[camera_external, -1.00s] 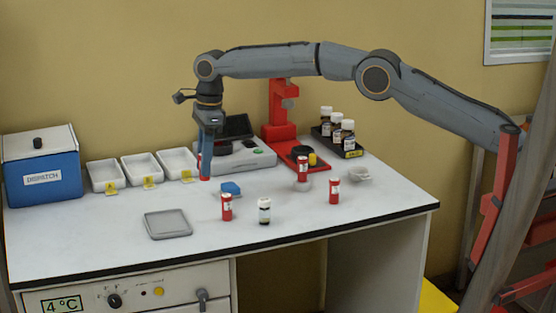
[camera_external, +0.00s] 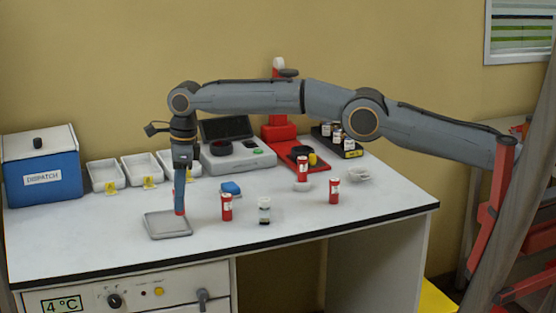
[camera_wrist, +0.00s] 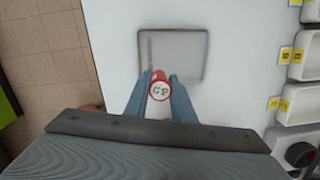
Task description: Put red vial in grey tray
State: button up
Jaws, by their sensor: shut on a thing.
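My gripper (camera_external: 180,209) points down over the right part of the grey tray (camera_external: 160,231), which lies flat near the front of the bench. It is shut on a red vial (camera_wrist: 160,87), whose white-marked end shows between the fingers in the wrist view. In the external view the held vial is mostly hidden by the fingers. The tray (camera_wrist: 150,73) looks empty in the wrist view and lies beyond and under the vial. I cannot tell if the vial touches it. Other red vials stand upright: one right of the tray (camera_external: 227,207), one further right (camera_external: 333,190), one further back (camera_external: 302,169).
White trays with yellow tags (camera_external: 106,175) line the back, beside the blue dispatch box (camera_external: 42,180). The bench left of the grey tray is clear.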

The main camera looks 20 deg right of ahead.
aim_at(180, 214)
jog(key=shift+f+p, duration=0.5)
jog(key=shift+f, duration=1.4)
jog(key=shift+f, duration=0.2)
jog(key=o, duration=1)
jog(key=shift+r, duration=0.1)
jog(key=r, duration=0.4)
jog(key=d+r+b, duration=0.1)
jog(key=r, duration=0.6)
jog(key=shift+s+d+r+b, duration=0.15)
jog(key=shift+s+r+b, duration=0.1)
jog(key=shift+r+b, duration=0.15)
jog(key=shift+r, duration=0.15)
jog(key=shift+w+d, duration=0.1)
jog(key=shift+d, duration=0.05)
